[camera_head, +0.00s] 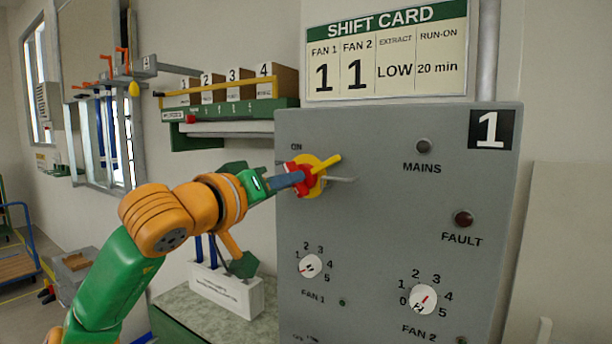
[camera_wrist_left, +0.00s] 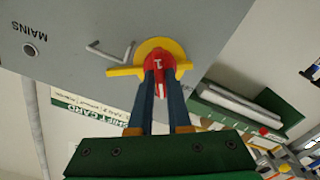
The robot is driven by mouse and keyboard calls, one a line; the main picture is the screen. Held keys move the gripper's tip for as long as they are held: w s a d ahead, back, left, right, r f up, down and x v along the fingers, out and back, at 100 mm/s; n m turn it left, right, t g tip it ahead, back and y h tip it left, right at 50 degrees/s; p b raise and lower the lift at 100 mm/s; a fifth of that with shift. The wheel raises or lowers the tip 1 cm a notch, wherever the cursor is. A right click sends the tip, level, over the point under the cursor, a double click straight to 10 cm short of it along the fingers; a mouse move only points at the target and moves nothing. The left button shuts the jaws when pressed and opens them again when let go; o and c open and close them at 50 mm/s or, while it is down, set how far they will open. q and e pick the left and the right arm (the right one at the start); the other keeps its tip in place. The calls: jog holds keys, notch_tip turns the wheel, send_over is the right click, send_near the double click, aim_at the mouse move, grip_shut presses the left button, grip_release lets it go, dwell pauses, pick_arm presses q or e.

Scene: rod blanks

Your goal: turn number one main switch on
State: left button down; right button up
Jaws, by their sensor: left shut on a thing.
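The main switch is a red knob (camera_head: 306,187) on a yellow plate with a yellow bar (camera_head: 329,162), on the grey cabinet (camera_head: 385,245) marked 1. The word ON stands above and left of it. My left gripper (camera_head: 294,180) has its blue fingers closed around the red knob. In the left wrist view the fingers (camera_wrist_left: 159,88) sit on either side of the knob (camera_wrist_left: 155,62), which bears a white 1, and hide part of it. A thin grey bent bracket (camera_head: 341,180) sticks out beside the switch. My right gripper is out of view.
The MAINS lamp (camera_head: 423,146) and FAULT lamp (camera_head: 464,218) look dark. Fan 1 dial (camera_head: 311,266) and fan 2 dial (camera_head: 423,299) sit below. The shift card (camera_head: 388,52) hangs above. A green shelf (camera_head: 229,111) and a white holder (camera_head: 226,289) stand left.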

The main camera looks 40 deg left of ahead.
pick_arm(q)
jog(key=shift+m+p, duration=0.45)
jog(key=shift+m, duration=2.45)
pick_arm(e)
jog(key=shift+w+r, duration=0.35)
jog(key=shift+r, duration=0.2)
pick_arm(q)
jog(key=shift+m, duration=0.3)
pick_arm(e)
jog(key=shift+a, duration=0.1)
pick_arm(q)
jog(key=c, duration=0.9)
grip_release()
jog(key=shift+w+f, duration=0.1)
jog(key=shift+w, duration=0.05)
jog(key=shift+o, duration=0.2)
jog(key=b+v, duration=0.2)
jog(key=v, duration=0.5)
jog(key=shift+b, duration=0.35)
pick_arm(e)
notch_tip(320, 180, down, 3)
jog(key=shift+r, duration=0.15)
